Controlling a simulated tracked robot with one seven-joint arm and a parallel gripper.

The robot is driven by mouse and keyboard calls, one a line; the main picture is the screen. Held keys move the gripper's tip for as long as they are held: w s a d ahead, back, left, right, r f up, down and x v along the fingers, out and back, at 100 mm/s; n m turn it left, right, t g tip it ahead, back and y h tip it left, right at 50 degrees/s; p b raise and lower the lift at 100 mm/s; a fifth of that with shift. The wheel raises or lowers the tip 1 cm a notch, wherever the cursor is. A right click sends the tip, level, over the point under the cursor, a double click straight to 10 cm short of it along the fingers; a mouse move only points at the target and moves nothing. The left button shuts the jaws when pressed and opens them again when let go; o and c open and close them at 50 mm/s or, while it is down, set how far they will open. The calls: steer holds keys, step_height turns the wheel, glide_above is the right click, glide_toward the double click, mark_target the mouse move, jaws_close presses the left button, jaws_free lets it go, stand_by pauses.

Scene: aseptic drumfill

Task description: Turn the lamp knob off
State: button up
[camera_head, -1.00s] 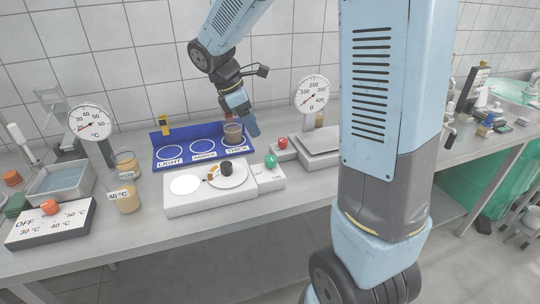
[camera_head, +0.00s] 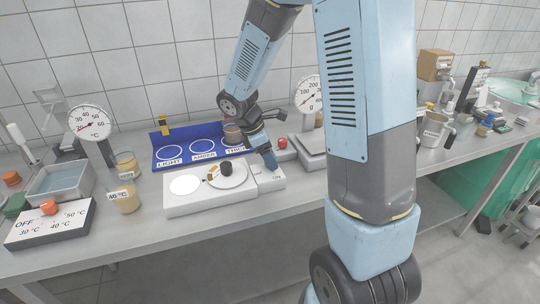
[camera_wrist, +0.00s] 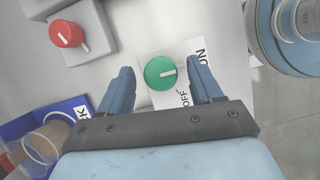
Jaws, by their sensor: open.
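The green lamp knob (camera_wrist: 160,73) shows in the wrist view on the white lamp box, beside a label reading ON and OFF. Its white pointer mark faces right in that view, nearer the ON word than the OFF word. My gripper (camera_wrist: 160,65) is open, with one finger on each side of the knob and a visible gap on both sides. In the head view my gripper (camera_head: 269,160) is over the right end of the white lamp box (camera_head: 210,205) and hides the knob.
The lamp box bears a white disc (camera_head: 185,185) and a plate with a dark object (camera_head: 226,168). Behind is the blue rack (camera_head: 172,163) with a brown cup (camera_head: 233,135). A scale with a red knob (camera_head: 282,142) stands to the right; amber jars (camera_head: 127,200) stand left.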

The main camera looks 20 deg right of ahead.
steer(key=c, duration=1.1)
steer(key=shift+o, duration=0.2)
steer(key=shift+d, duration=0.15)
steer(key=shift+m, duration=0.3)
steer(key=m, duration=0.1)
steer(key=m+g, duration=0.1)
steer(key=shift+w+m+y, duration=0.2)
steer(key=shift+m+y, duration=0.1)
steer(key=shift+m, duration=0.1)
steer(key=m+g, duration=0.1)
steer(key=m, duration=0.2)
steer(key=shift+m+y, duration=0.3)
steer(key=m+y, duration=0.1)
steer(key=m, duration=0.2)
steer(key=m+g+y, duration=0.1)
steer(key=m, duration=0.2)
steer(key=shift+w+m+g, duration=0.15)
steer(key=shift+m+g, duration=0.15)
